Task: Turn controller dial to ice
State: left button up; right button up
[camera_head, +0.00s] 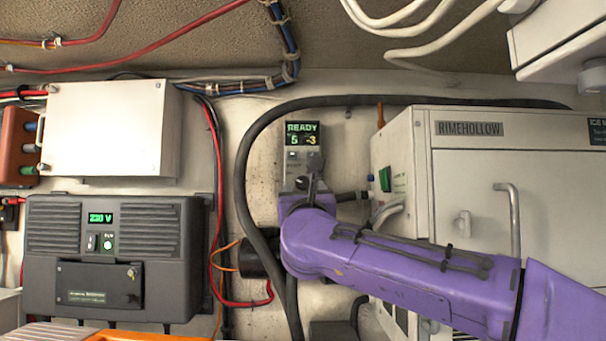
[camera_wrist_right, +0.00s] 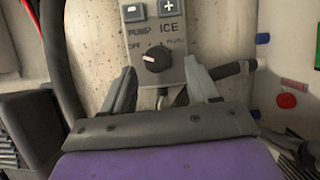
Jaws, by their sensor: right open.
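The controller (camera_head: 303,135) is a narrow grey panel on the back wall, with a lit display reading READY, 5 and -3. In the right wrist view, its round black dial (camera_wrist_right: 157,59) sits below two buttons, among the labels PUMP, ICE, OFF and a blurred one at right. The dial's white mark points left, roughly toward OFF. My right gripper (camera_wrist_right: 163,80) is open, one finger on each side, just below the dial. I cannot tell whether either finger touches it. In the head view my purple right arm covers the panel's lower end. My left gripper is not in view.
A large cabinet marked RIMEHOLLOW (camera_head: 468,128) stands close at right, with a bent handle (camera_head: 512,215). A thick black hose (camera_head: 240,185) loops left of the controller. A dark 230 V unit (camera_head: 115,255) and a white box (camera_head: 108,128) are at left.

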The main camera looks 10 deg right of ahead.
jog(key=shift+p+x, duration=0.3)
jog(key=shift+x, duration=0.8)
jog(key=shift+s+a, duration=0.2)
jog(key=shift+a, duration=0.05)
jog(key=shift+w, duration=0.1)
jog(key=c, duration=1)
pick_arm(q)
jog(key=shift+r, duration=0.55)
pick_arm(e)
jog(key=shift+c, duration=0.2)
